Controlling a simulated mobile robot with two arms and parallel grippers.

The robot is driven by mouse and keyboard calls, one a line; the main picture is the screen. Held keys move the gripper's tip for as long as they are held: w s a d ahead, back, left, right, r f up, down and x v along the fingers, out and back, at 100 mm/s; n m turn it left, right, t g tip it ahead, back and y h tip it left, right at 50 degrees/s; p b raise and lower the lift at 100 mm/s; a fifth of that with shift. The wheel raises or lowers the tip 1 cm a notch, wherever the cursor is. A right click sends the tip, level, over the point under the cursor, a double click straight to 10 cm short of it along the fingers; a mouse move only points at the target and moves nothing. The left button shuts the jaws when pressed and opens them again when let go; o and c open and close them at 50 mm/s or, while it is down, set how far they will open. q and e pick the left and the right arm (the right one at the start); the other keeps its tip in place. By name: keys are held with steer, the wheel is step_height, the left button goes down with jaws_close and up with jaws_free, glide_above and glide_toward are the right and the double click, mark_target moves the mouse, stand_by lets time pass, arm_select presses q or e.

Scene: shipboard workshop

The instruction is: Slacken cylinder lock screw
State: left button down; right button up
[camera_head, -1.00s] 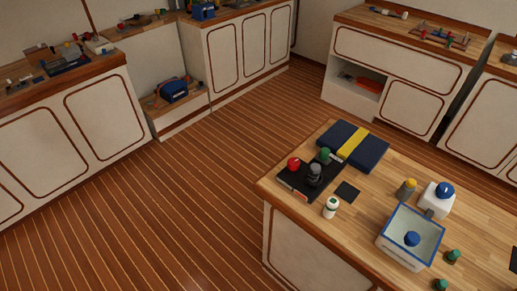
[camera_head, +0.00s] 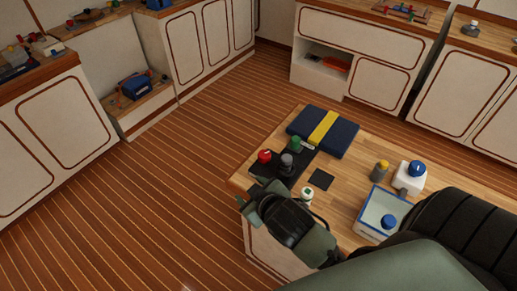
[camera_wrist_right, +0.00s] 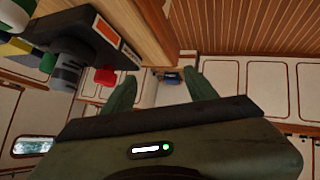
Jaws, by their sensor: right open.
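A black block (camera_head: 265,168) on the near bench carries a red knob (camera_head: 264,156), a grey cylindrical part (camera_head: 287,165) and a green-topped part (camera_head: 295,144). I cannot tell which part is the lock screw. In the right wrist view the block (camera_wrist_right: 88,24), red knob (camera_wrist_right: 105,76) and grey part (camera_wrist_right: 68,65) show at upper left, outside the jaws. My right gripper (camera_head: 250,200) is at the bench's front left edge, in front of the block. Its green fingers (camera_wrist_right: 162,90) are apart with nothing between them. My left gripper is not in view.
A navy case with a yellow band (camera_head: 323,130) lies behind the block. A small white bottle (camera_head: 306,195) stands close to my right gripper. Open floor lies left.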

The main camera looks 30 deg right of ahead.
steer(key=w+a+r+n+t+y, duration=0.2)
steer(key=w+a+r+n+t, duration=0.15)
steer(key=r, duration=0.25)
steer(key=w+a+r+n+t+y, duration=0.2)
steer(key=w+r+t, duration=0.1)
steer(key=w+r, duration=0.3)
steer(key=w+a+r+n+t+y, duration=0.2)
steer(key=w+r+n+t, duration=0.1)
steer(key=r, duration=0.4)
steer(key=s+a+r+n+g+y, duration=0.1)
steer(key=a+r+n+g+y, duration=0.1)
steer(key=a+n+g+y, duration=0.35)
steer(key=s+a+r+n+g+y, duration=0.1)
steer(key=a+r+n+g+y, duration=0.15)
steer(key=a+n+y, duration=0.6)
steer(key=n+g+h, duration=1.1)
steer(key=g+h, duration=0.1)
steer(key=h, duration=0.7)
glide_above(264, 153)
steer(key=shift+t, duration=0.25)
step_height(264, 153, down, 16)
steer(key=shift+d+r, duration=0.1)
step_height(264, 153, down, 7)
steer(key=shift+r+p, duration=0.1)
steer(key=shift+p, duration=0.95)
steer(key=shift+f, duration=0.4)
